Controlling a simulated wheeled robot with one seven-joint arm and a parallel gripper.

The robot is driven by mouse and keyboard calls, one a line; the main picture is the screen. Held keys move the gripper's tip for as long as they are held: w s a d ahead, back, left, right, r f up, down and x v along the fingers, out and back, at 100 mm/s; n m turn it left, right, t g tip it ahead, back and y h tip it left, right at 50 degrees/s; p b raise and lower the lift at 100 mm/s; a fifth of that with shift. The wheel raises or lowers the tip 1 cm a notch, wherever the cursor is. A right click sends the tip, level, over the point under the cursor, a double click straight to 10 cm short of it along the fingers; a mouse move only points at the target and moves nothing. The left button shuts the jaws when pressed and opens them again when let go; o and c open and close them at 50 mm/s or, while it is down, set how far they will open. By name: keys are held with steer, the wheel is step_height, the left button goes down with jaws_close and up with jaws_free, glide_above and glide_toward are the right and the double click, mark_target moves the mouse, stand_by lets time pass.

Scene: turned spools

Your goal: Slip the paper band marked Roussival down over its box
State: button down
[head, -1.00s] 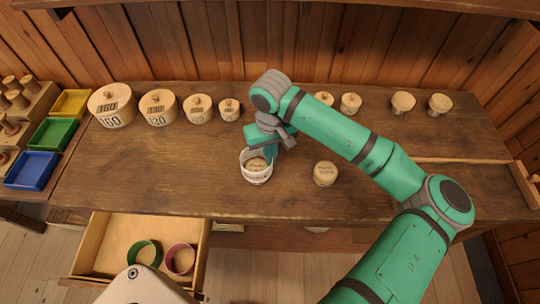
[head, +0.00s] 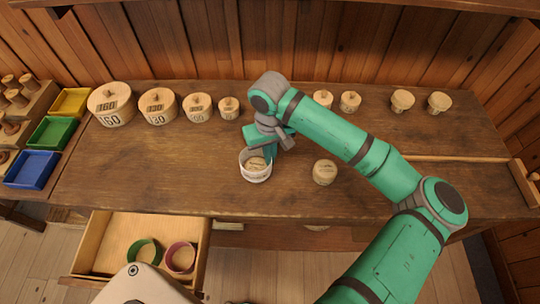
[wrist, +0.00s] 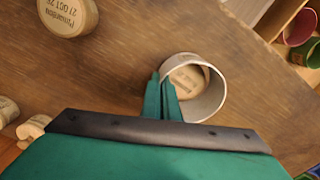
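The pale paper band (head: 257,178) is a ring near the front middle of the bench. It surrounds a round wooden box, whose lid (wrist: 187,79) shows inside the ring, off-centre. I cannot tell whether the band's lower edge touches the bench. Its marking is too small to read. My gripper (wrist: 162,98) has its two teal fingers close together on the band's wall, one on each side of the rim. In the head view my gripper (head: 269,151) is partly hidden by its own wrist.
Another round box (head: 324,172) stands to the right; its stamped lid (wrist: 67,12) shows in the wrist view. Lidded boxes (head: 157,107) line the back. An open drawer (head: 100,243) holds a green band (head: 144,252) and a magenta band (head: 180,258). Coloured trays (head: 53,134) stand at left.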

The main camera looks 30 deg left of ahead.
steer(key=shift+s+d+f, duration=0.1)
steer(key=shift+f, duration=0.45)
steer(key=c, duration=2)
jaws_free()
steer(key=shift+c, duration=0.2)
steer(key=shift+s, duration=0.2)
steer(key=shift+c, duration=0.9)
steer(key=shift+o, duration=0.9)
steer(key=shift+w, duration=0.1)
steer(key=shift+r, duration=0.2)
steer(key=shift+c, duration=0.2)
steer(key=shift+o, duration=0.3)
steer(key=shift+r, duration=0.1)
